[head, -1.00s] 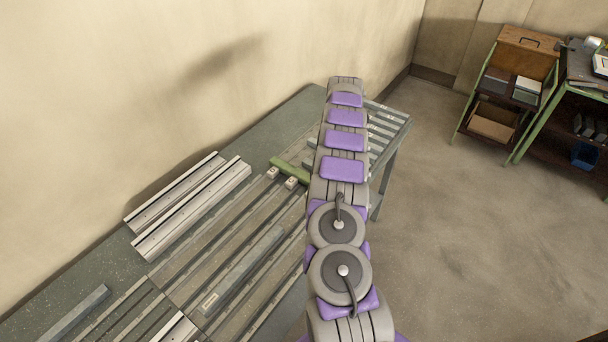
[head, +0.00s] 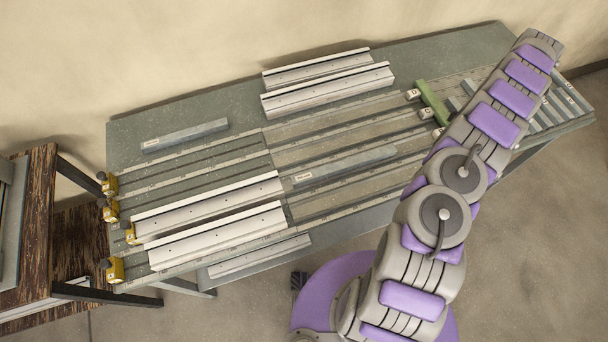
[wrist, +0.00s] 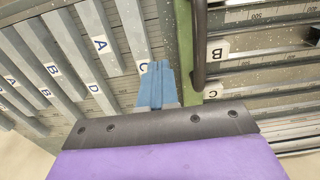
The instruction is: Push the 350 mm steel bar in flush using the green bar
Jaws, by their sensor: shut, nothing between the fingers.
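The green bar (head: 432,101) lies across the channels near the right end of the bench in the head view. In the wrist view it runs from the top edge down beside my fingers (wrist: 190,45). My gripper (wrist: 156,82) has its blue fingers shut and empty, just left of the green bar; I cannot tell if they touch it. The gripper is hidden behind my arm in the head view. A grey steel bar (head: 343,165) with a label lies along a middle channel. Another labelled grey bar (head: 185,134) lies at the back left. Neither label's length is readable.
White profiles lie at the back (head: 327,88) and front left (head: 205,205) of the bench. Yellow clamps (head: 110,210) stand at its left end. A rack of bars lettered A to D (wrist: 75,70) fills the wrist view's left. Bare bench (head: 225,95) shows at the back.

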